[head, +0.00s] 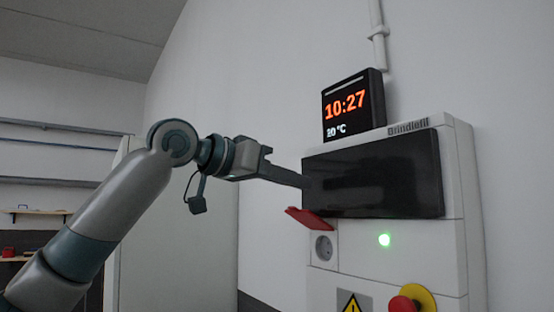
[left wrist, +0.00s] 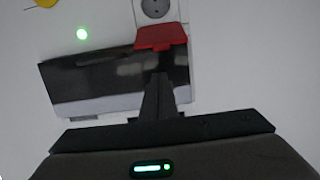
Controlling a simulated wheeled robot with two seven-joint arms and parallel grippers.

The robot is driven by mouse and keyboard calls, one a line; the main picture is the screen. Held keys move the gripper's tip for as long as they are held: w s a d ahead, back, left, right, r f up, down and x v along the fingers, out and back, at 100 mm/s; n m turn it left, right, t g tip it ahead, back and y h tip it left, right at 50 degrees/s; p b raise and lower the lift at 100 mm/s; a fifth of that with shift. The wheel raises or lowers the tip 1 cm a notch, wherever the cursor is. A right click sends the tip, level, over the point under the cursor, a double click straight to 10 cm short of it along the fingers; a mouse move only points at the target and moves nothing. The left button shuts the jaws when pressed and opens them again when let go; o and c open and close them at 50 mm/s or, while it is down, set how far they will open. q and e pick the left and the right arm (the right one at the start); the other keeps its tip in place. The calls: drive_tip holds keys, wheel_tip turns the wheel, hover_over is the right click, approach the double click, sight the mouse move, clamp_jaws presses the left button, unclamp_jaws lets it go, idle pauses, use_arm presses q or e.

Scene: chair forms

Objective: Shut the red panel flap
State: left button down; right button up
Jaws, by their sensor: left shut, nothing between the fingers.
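The red panel flap (head: 310,218) stands open on the front of the white control cabinet (head: 345,262), tilted outward above a round grey socket (head: 323,247). My left gripper (head: 304,182) is shut and empty, in front of the black screen's left edge, a little above the flap. In the left wrist view, the red flap (left wrist: 161,37) shows just beyond the shut fingertips (left wrist: 160,76), with the socket (left wrist: 154,7) past it. I cannot tell whether the fingers touch the screen. My right gripper is not in view.
The cabinet carries a black screen (head: 375,175), a green light (head: 384,240) and a red emergency button (head: 404,303) on yellow. A clock display (head: 352,104) stands on top. Wall shelves (head: 50,210) are at the far left.

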use_arm(q)
drive_tip(key=a+f, duration=0.1)
drive_tip(key=s+a+f+p, duration=0.1)
drive_tip(key=f, duration=0.1)
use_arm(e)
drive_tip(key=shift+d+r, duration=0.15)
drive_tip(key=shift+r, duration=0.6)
use_arm(q)
drive_tip(key=shift+d, duration=0.1)
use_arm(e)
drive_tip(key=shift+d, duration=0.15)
use_arm(q)
drive_tip(key=shift+s, duration=0.1)
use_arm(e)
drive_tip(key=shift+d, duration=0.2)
